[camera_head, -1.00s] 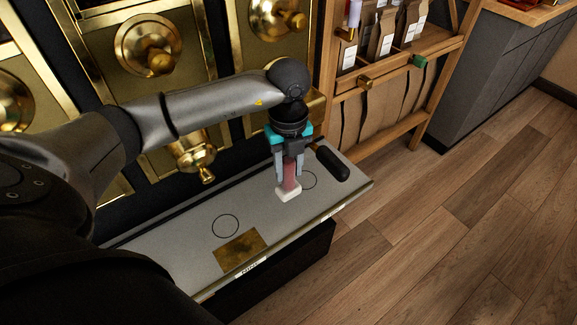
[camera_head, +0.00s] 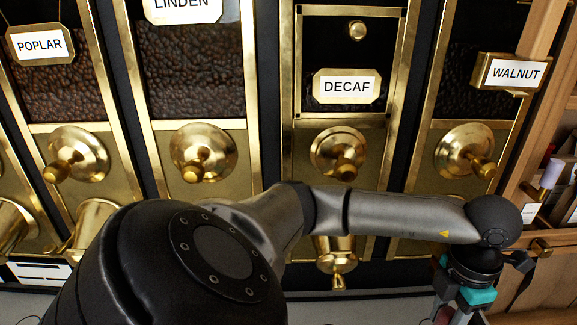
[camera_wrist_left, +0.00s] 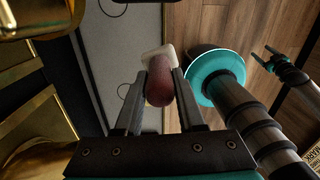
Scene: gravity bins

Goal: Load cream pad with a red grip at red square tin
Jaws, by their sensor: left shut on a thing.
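My left gripper (camera_wrist_left: 160,84) is shut on the dark red grip (camera_wrist_left: 159,86) of the cream pad (camera_wrist_left: 157,52) in the left wrist view. The pad sticks out beyond the fingertips, above the grey shelf or the floor's edge; its height is hard to tell. In the head view my left gripper (camera_head: 458,308) is at the lower right, cut by the bottom edge, and the pad is out of sight. What looks like my right gripper (camera_wrist_left: 267,57) shows small at the right of the wrist view, its two fingers apart and empty. I see no red square tin.
Brass-framed bean bins labelled POPLAR (camera_head: 40,44), LINDEN (camera_head: 182,5), DECAF (camera_head: 346,87) and WALNUT (camera_head: 515,73) stand ahead, with brass knobs and spouts below. The grey shelf (camera_wrist_left: 112,50) lies under them. A wooden rack (camera_head: 548,190) is at the right. Wood floor (camera_wrist_left: 215,25) is open beyond the shelf.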

